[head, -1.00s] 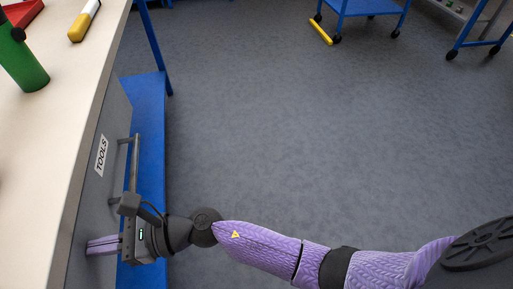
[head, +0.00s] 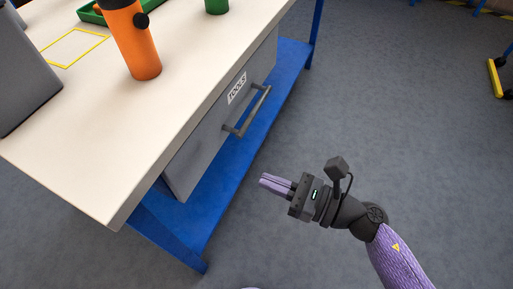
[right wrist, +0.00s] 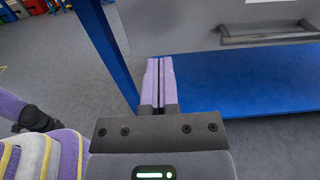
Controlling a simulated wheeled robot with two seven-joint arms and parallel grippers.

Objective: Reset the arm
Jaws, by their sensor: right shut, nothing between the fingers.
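My right gripper (head: 277,185) is shut and empty, with its purple fingers together. It hangs over the floor, apart from the workbench, to the right of the grey TOOLS drawer (head: 205,135). The drawer handle (head: 247,112) is bare and clear of the gripper. In the right wrist view the shut fingers (right wrist: 159,82) point toward the blue lower shelf (right wrist: 230,80), and the handle (right wrist: 270,36) is at the upper right. My left gripper is not in view.
The workbench top (head: 150,105) carries an orange bottle (head: 133,42), a green object (head: 216,5), a green tray (head: 92,14) and a grey box (head: 22,70). The bench corner juts toward the front left. The grey floor (head: 400,110) to the right is open.

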